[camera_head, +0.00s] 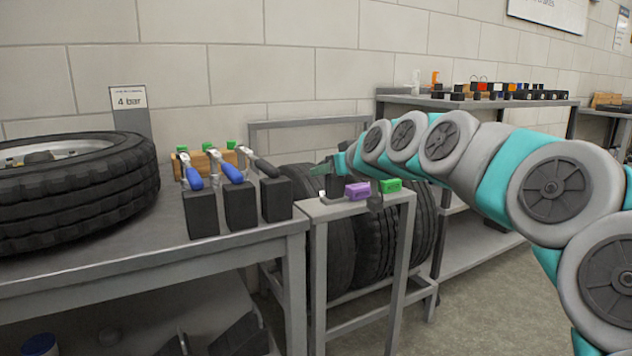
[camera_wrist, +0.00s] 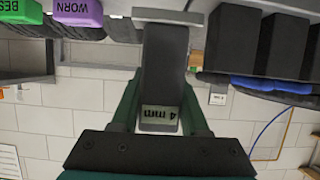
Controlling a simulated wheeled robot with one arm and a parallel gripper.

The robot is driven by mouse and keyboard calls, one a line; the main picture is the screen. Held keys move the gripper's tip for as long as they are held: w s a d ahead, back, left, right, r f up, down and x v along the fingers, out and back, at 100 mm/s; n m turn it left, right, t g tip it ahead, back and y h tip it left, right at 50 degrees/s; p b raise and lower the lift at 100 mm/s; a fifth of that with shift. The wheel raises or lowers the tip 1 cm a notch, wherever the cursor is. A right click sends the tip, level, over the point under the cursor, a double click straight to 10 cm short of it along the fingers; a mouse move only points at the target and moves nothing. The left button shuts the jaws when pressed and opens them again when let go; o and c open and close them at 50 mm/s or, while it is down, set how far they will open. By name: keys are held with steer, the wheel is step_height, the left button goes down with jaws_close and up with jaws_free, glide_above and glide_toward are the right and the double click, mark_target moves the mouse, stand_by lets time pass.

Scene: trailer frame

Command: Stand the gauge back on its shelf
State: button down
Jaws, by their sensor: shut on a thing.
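The gauge (camera_wrist: 163,65) is a dark grey block with a pale display reading "4 mm". In the wrist view it sits between the two green fingers of my gripper (camera_wrist: 160,98), which is shut on it. In the head view my gripper (camera_head: 328,168) is at the left end of a narrow grey shelf stand (camera_head: 335,210), and the dark gauge (camera_head: 333,187) shows small there, partly hidden. I cannot tell whether the gauge touches the shelf top. A purple block (camera_head: 358,191) marked "WORN" and a green block (camera_head: 390,186) stand to its right.
The workbench (camera_head: 150,262) at left holds a large tire (camera_head: 75,185), several black blocks with blue-handled tools, and a "4 bar" sign (camera_head: 129,100). More tires (camera_head: 375,245) stand behind the stand. A back table (camera_head: 470,103) carries small coloured items.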

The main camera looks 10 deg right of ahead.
steer(key=w, duration=0.6)
steer(key=w+f, duration=0.1)
steer(key=w, duration=0.2)
steer(key=shift+w, duration=0.35)
steer(key=shift+f+b, duration=0.4)
steer(key=shift+f, duration=1.3)
steer(key=shift+f, duration=0.1)
steer(key=shift+c, duration=2)
jaws_free()
steer(key=v, duration=1.2)
steer(key=shift+a, duration=0.1)
